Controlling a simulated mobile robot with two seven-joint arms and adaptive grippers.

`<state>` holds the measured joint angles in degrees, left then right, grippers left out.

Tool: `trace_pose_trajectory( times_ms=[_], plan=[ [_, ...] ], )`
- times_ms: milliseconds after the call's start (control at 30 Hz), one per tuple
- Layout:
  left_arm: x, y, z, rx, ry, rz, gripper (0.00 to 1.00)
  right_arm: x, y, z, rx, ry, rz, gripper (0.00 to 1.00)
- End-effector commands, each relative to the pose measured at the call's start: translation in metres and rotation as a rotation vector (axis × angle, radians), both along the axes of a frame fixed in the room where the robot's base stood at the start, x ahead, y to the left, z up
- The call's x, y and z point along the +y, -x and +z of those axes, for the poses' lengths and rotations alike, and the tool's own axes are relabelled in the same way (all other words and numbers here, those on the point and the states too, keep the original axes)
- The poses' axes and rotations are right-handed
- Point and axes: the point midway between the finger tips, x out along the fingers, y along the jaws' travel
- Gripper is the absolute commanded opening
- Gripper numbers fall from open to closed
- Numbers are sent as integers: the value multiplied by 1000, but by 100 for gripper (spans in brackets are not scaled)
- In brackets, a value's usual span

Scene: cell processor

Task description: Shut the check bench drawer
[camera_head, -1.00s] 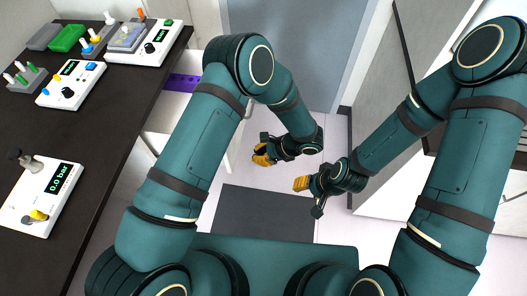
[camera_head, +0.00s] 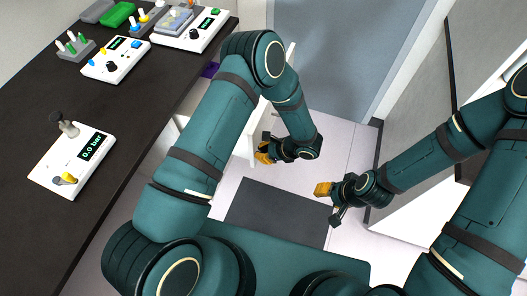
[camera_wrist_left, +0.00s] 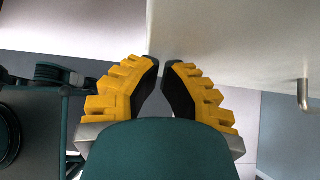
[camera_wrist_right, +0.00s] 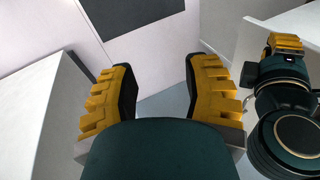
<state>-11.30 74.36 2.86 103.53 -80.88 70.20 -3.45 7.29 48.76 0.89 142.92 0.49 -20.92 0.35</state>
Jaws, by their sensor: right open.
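The check bench drawer is open, its white front (camera_head: 246,148) standing out from the bench and partly hidden behind my left arm. A purple item (camera_head: 210,70) shows at the drawer's inside. In the left wrist view the white panel (camera_wrist_left: 230,45) with a metal handle (camera_wrist_left: 303,93) fills the upper right. My left gripper (camera_head: 264,153) is beside the drawer front; its fingertips (camera_wrist_left: 161,65) are almost together with nothing between them. Whether it touches the front I cannot tell. My right gripper (camera_head: 326,197) is open and empty over the floor, right of the left one.
The dark bench top (camera_head: 130,115) on the left carries a pressure device (camera_head: 72,162), two more white devices (camera_head: 115,62) (camera_head: 190,30), and racks with vials. A dark mat (camera_head: 275,212) lies on the floor. A grey-white cabinet (camera_head: 425,130) stands at the right.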

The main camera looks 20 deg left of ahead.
Motion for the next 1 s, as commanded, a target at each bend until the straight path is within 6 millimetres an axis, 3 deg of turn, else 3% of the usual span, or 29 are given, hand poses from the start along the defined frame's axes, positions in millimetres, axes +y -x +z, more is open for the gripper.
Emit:
trace_pose_trajectory(
  times_ms=[167,367,1000],
  plan=[
    [6,0,0,1,-1,1,0,0,0,-1,1,0,0,48],
    [33,-2,0,0,-3,3,0,0,2,-6,4,0,3,48],
    [194,-15,-2,-1,-1,4,0,2,11,-36,25,-6,20,48]
  ],
)
